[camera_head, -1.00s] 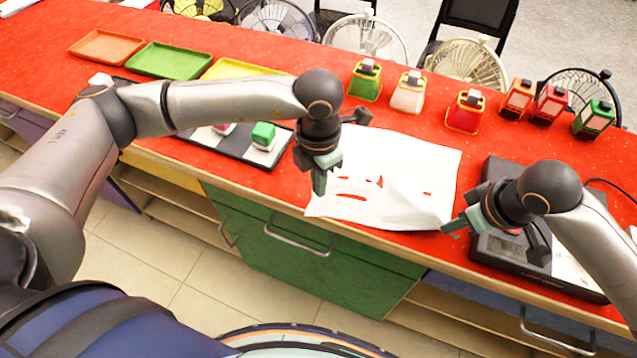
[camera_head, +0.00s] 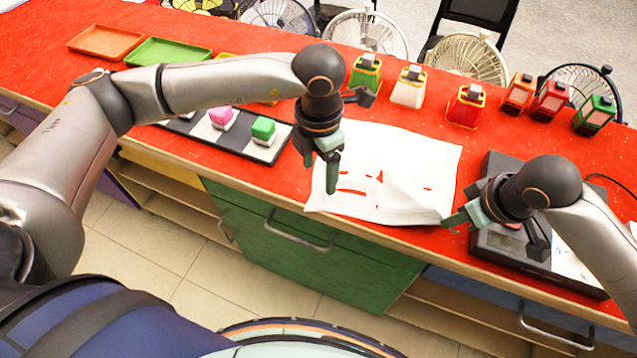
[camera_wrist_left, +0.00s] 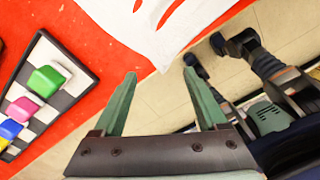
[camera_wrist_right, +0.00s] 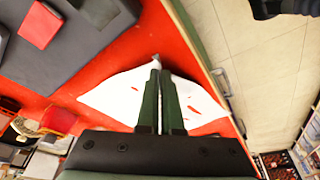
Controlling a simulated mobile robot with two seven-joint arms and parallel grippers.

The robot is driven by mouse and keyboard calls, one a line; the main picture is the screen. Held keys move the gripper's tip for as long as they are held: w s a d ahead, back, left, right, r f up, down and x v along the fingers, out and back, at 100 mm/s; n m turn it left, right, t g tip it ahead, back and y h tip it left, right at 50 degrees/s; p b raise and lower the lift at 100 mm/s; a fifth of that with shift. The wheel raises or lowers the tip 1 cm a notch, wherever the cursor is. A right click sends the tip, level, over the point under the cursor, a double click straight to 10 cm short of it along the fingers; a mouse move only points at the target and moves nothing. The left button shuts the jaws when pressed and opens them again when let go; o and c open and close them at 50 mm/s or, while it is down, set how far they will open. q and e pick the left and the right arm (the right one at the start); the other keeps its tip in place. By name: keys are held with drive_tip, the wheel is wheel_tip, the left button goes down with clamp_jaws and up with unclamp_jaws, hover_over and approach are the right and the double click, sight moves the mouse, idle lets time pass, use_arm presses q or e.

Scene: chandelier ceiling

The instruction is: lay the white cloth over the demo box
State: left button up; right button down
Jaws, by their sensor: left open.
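The white cloth (camera_head: 400,165) lies spread on the red counter, wrinkled at its near right, with red patches showing through it. A dark flat box (camera_head: 500,243), possibly the demo box, stands to its right. My right gripper (camera_head: 462,218) is at the cloth's near right corner. In the right wrist view its fingers (camera_wrist_right: 156,66) are closed together on the cloth's corner. My left gripper (camera_head: 320,175) is open and empty by the cloth's left edge. In the left wrist view, the cloth (camera_wrist_left: 160,25) shows beyond its spread fingers (camera_wrist_left: 160,73).
A checkered board (camera_head: 205,130) with coloured blocks lies left of the cloth. A green tray (camera_head: 165,52) and an orange tray (camera_head: 105,41) lie further left. Several small coloured lantern-like objects (camera_head: 407,88) line the back. The counter's front edge runs close below the cloth.

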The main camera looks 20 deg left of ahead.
sight(317, 202)
use_arm(q)
wheel_tip(317, 202, down, 8)
drive_tip(key=shift+r, duration=0.1)
idle(0.7)
drive_tip(key=shift+s, duration=0.1)
drive_tip(key=shift+c, duration=0.6)
drive_tip(key=shift+s+a, duration=0.1)
drive_tip(key=shift+a, duration=0.05)
clamp_jaws()
idle(0.5)
drive_tip(key=shift+r, duration=2.5)
